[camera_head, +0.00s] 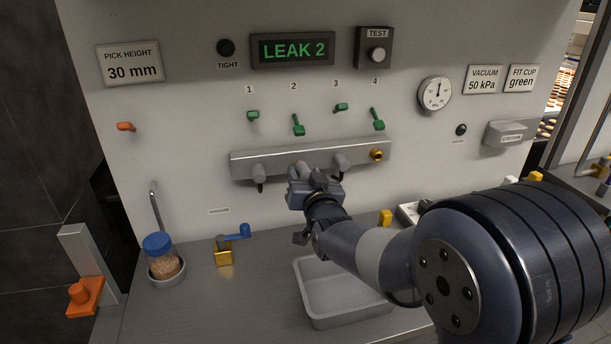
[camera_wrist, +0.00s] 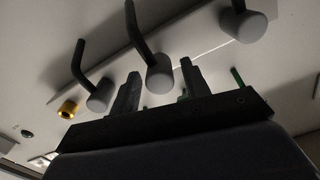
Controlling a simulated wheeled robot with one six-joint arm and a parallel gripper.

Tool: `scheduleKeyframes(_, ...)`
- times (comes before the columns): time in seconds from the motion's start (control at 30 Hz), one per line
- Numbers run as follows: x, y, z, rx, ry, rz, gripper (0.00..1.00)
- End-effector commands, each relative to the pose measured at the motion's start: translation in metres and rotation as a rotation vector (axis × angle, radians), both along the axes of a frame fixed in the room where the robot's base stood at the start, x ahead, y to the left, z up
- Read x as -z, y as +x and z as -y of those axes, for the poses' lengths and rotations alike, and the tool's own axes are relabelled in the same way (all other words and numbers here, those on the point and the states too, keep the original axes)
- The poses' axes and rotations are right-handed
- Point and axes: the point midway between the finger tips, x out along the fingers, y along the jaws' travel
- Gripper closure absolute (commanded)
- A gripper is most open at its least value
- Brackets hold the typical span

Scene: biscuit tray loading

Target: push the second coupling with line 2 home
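The grey manifold bar (camera_head: 268,160) is on the panel under numbers 1 to 4. In the head view, my gripper (camera_head: 303,180) is in front of position 2 and mostly hides the second coupling; a small reddish patch shows above it. In the wrist view, the second coupling (camera_wrist: 158,78), a grey cylinder with dark line 2 (camera_wrist: 137,32), shows between my two fingers (camera_wrist: 158,90). Gaps show on both sides, so my gripper looks open. Whether it touches the coupling is unclear. The display (camera_head: 292,49) reads "LEAK 2".
Coupling 1 (camera_head: 258,171) and coupling 3 (camera_head: 340,161) flank my gripper. A bare brass port (camera_head: 377,155) is at position 4. Green levers 2 (camera_head: 298,125) and 4 (camera_head: 377,119) slant down. A grey tray (camera_head: 335,315) and blue-lidded jar (camera_head: 160,255) stand on the counter below.

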Motion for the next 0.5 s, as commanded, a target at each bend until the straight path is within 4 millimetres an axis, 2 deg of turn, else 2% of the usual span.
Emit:
scheduleKeyframes(0.07, 0.0000, -0.0001, 0.0000, 0.000, 0.000, 0.000, 0.62)
scheduleKeyframes(0.5, -0.0001, -0.0003, 0.0000, 0.000, 0.000, 0.000, 0.98)
